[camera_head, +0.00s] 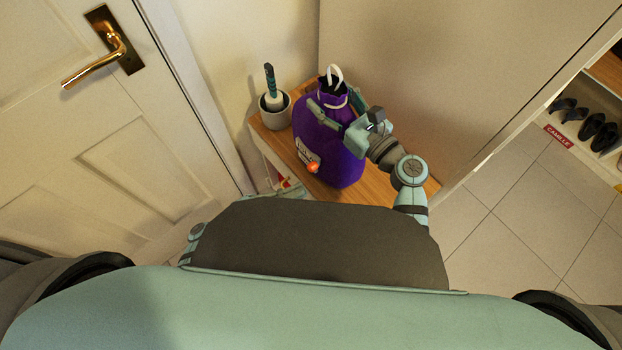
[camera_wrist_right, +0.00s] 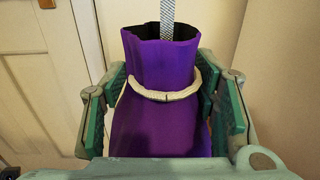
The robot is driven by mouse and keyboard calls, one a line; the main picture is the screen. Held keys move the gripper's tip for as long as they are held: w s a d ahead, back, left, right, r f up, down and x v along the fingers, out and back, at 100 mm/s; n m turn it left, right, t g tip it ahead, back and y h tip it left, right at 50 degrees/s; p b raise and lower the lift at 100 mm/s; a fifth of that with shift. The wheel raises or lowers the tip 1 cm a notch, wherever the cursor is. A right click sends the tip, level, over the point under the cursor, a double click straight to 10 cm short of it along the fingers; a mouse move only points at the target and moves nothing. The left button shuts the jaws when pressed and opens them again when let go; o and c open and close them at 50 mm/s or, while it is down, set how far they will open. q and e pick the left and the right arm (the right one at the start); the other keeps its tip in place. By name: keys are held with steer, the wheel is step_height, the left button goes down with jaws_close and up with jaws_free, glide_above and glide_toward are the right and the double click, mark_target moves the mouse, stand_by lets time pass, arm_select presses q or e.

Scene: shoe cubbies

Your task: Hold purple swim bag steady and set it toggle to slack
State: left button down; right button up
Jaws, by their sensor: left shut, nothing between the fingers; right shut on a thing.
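The purple swim bag (camera_head: 338,155) stands upright on a wooden bench top, its dark mouth open. In the right wrist view, a pale cord (camera_wrist_right: 170,95) circles the bag's neck (camera_wrist_right: 160,62). My right gripper (camera_head: 338,114) is shut around the neck, one finger on each side. A small orange round piece (camera_head: 313,167) shows low on the bag's front, beside a pale patch (camera_head: 307,151); I cannot tell whether it is the toggle. My left gripper (camera_head: 291,190) is shut and empty, low by the bag's near left side, partly hidden by my body.
A grey pot (camera_head: 274,113) with a dark-handled brush (camera_head: 270,80) stands left of the bag on the bench (camera_head: 368,187). A white door (camera_head: 95,130) is at left, and a tall panel (camera_head: 420,80) rises behind. Dark shoes (camera_head: 598,132) sit in a cubby at right. The tiled floor (camera_head: 510,230) is clear.

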steer(key=shift+a, duration=0.1)
steer(key=o, duration=1.6)
arm_select(q)
steer(key=v, duration=0.4)
steer(key=shift+a+f, duration=0.15)
steer(key=shift+a, duration=0.25)
arm_select(e)
steer(key=shift+o, duration=0.2)
arm_select(q)
steer(key=shift+s, duration=0.1)
